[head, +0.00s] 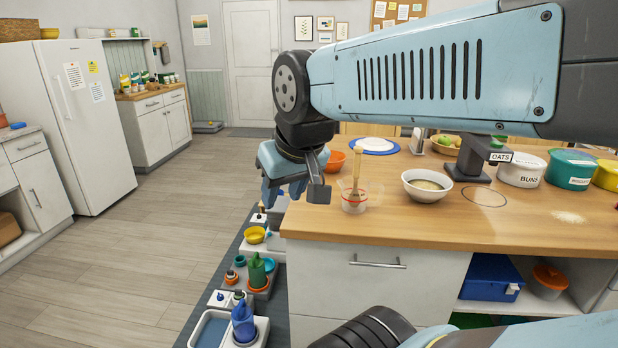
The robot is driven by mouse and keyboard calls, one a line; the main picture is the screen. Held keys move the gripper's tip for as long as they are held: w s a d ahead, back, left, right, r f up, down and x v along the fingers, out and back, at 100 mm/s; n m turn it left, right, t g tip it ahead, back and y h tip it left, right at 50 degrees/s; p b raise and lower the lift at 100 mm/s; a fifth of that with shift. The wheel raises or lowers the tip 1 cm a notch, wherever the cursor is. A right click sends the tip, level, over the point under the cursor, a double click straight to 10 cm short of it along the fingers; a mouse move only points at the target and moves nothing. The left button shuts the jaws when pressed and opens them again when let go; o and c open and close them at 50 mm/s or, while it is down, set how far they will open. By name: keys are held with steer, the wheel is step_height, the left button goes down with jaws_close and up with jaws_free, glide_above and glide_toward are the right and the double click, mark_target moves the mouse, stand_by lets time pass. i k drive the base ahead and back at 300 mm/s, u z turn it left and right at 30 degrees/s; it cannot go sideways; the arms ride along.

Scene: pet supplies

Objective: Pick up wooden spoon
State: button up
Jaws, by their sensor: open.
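A wooden spoon (357,166) stands nearly upright with its handle up in a clear cup with red marks (353,198). The cup is near the front left corner of the wooden counter (420,230). The spoon's lower end is inside the cup and hard to make out. My gripper (294,193) points down with its fingers apart and nothing visible between them. It is to the left of the spoon and cup, apart from them, by the counter's left edge.
A white bowl (427,185) stands right of the cup, and an orange bowl (335,161) behind it. A blue-rimmed plate (374,146) lies farther back. Labelled tubs (522,170) line the right. Bowls and bottles (256,272) fill low stands left of the counter. Open floor (150,240) lies farther left.

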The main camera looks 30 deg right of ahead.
mark_target(358, 149)
steer(key=z, duration=0.7)
steer(key=i, duration=0.1)
steer(key=u, duration=2.2)
steer(key=k, duration=2.05)
steer(key=z, duration=0.55)
steer(key=i, duration=1)
steer(key=z, duration=0.05)
